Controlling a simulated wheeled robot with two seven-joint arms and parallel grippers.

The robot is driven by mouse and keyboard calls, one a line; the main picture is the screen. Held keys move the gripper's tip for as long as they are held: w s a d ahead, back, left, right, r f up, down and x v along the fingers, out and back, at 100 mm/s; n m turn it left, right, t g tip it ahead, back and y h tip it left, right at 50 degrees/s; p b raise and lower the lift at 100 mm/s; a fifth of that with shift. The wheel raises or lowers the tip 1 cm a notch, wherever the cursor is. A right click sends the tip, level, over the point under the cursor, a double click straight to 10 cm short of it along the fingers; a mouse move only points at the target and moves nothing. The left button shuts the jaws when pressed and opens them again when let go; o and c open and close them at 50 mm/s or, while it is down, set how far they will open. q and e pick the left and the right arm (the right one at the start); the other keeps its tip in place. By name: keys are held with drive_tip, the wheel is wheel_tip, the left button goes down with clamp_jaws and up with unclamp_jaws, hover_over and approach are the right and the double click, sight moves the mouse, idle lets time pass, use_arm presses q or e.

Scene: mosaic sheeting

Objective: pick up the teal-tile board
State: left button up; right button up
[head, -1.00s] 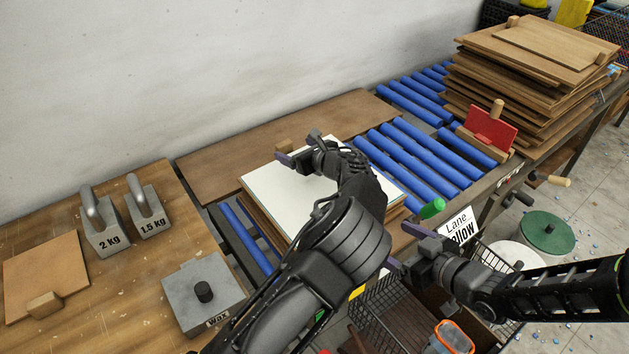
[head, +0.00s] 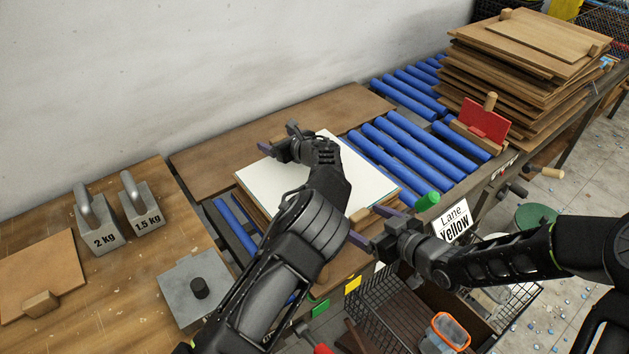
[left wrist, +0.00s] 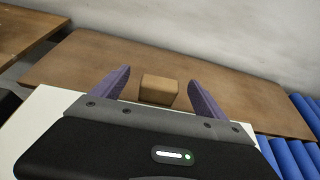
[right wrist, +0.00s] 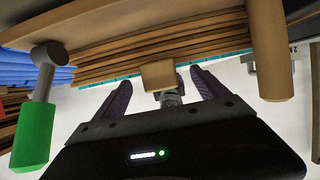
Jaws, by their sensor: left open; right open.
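A stack of boards lies on the blue rollers with a white sheet (head: 262,185) on top. In the right wrist view a thin teal edge (right wrist: 235,52) shows along the stack, next to the thin wooden layers; the tiled face is hidden. My left gripper (head: 278,151) is open at the far edge. In the left wrist view its fingers (left wrist: 156,88) stand either side of a wooden block (left wrist: 159,91). My right gripper (head: 374,226) is open at the near edge. In the right wrist view its fingers (right wrist: 161,88) point at another wooden block (right wrist: 158,75), one to each side.
Weights marked 2 kg (head: 97,227) and 1.5 kg (head: 143,207) and a grey block (head: 183,275) stand on the left bench. A green-ended handle (head: 427,201) and a Lane Yellow sign (head: 454,224) are close to my right gripper. A tall board stack (head: 480,85) stands at the back right.

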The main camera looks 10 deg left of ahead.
use_arm(q)
drive_tip(key=shift+c, duration=0.3)
use_arm(e)
drive_tip(key=shift+c, duration=0.3)
use_arm(q)
clamp_jaws()
use_arm(e)
clamp_jaws()
